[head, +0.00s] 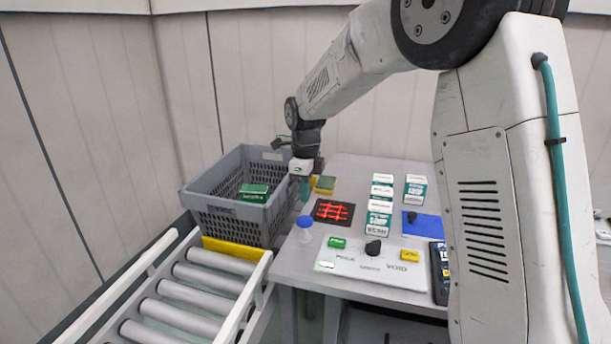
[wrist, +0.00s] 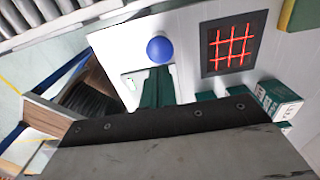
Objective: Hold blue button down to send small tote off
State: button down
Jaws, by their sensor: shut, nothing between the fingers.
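The blue button (head: 304,222) is a round dome on a pale base at the left edge of the table. It also shows in the wrist view (wrist: 160,50), just beyond the fingertips. My gripper (head: 306,198) is shut and empty, pointing down above the button in the head picture. Its teal fingers (wrist: 157,72) end close to the button in the wrist view. I cannot tell the exact gap, and no pressing shows. The small tote (head: 205,205) is a grey open crate left of the table, behind the rollers, with a green box (head: 254,191) inside.
A roller conveyor (head: 200,295) with white rails runs in front of the tote; a yellow bar (head: 232,253) lies between. On the table are a red-lit scanner (head: 332,211), a white panel (head: 345,267) with buttons, several upright boxes (head: 380,205) and a blue mat (head: 425,228).

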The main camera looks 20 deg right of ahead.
aim_at(305, 219)
notch_tip(305, 219, down, 6)
jog(key=shift+r, duration=0.15)
dwell(0.4)
